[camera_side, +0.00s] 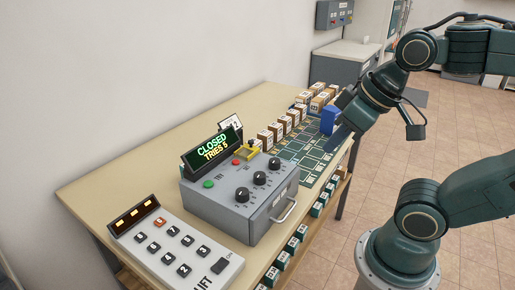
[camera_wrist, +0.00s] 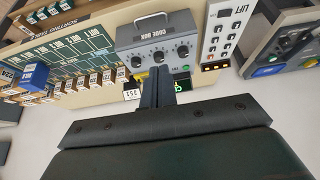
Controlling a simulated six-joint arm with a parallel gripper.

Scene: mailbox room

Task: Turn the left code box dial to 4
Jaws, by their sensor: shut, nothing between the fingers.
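The grey code box (camera_side: 225,205) stands on the table with three black dials on top. Its left dial (camera_side: 242,194) is nearest the lift panel in the side view; it appears rightmost of the three in the wrist view (camera_wrist: 183,51). The dial readings are too small to read. The display (camera_side: 212,147) shows CLOSED and a TRIES count. My gripper (camera_side: 338,138) is at the table's right side in the side view, away from the dials. In the wrist view its fingers (camera_wrist: 158,84) are shut and empty, covering part of the box's display side.
The lift panel (camera_side: 171,247) with buttons stands beside the code box. A green sorting mat (camera_side: 303,145), a row of small boxes (camera_side: 280,128) and a blue box (camera_side: 328,118) lie on the other side. A yellow piece (camera_side: 245,153) stands behind the dials.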

